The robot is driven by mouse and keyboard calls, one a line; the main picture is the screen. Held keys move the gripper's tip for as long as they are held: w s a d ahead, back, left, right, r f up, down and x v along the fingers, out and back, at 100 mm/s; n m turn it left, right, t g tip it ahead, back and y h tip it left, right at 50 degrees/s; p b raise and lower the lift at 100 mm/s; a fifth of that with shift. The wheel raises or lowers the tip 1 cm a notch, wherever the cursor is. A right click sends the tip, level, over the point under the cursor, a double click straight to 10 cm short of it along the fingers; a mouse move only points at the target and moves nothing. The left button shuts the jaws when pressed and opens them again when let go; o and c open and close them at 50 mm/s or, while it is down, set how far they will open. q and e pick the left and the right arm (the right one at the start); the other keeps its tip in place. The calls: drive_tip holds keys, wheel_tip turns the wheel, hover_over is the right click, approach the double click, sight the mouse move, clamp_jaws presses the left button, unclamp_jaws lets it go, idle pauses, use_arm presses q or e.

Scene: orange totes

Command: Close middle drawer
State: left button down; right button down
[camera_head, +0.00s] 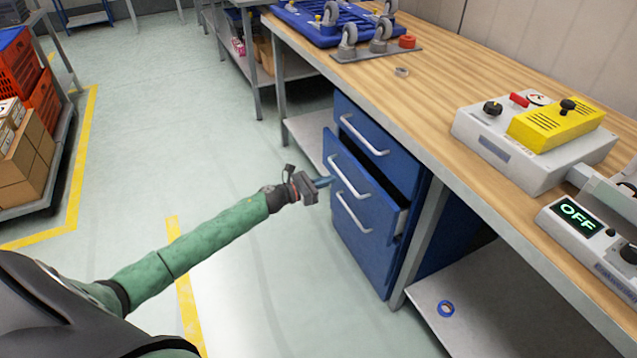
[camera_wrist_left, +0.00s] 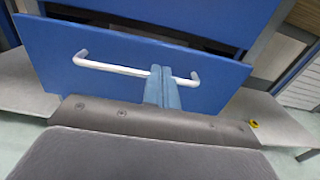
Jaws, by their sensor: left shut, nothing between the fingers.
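The blue drawer cabinet (camera_head: 378,262) stands under the workbench, with three drawers one above another. The middle drawer (camera_head: 368,198) is pulled partway out, with its side wall and a dark gap showing above its front. The top drawer (camera_head: 372,146) and the bottom drawer (camera_head: 356,228) look flush. My left gripper (camera_head: 326,182) is shut and empty, in front of the middle drawer near its white handle (camera_head: 347,178). In the left wrist view the closed fingers (camera_wrist_left: 162,88) overlap the handle (camera_wrist_left: 110,68) of the open drawer (camera_wrist_left: 60,62); I cannot tell whether they touch it. My right gripper is not in view.
The wooden workbench (camera_head: 440,97) holds a grey and yellow control box (camera_head: 535,140), a device reading OFF (camera_head: 578,217), and a blue wheeled platform (camera_head: 320,22). The floor between is clear.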

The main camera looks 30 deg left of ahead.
sight(358, 171)
use_arm(q)
drive_tip(key=p+x, duration=0.1)
drive_tip(key=x, duration=0.6)
drive_tip(key=shift+w+d, duration=0.3)
drive_tip(key=shift+w, duration=0.1)
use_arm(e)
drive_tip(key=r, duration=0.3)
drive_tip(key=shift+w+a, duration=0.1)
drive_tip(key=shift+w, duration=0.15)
use_arm(q)
drive_tip(key=shift+w+d, duration=0.1)
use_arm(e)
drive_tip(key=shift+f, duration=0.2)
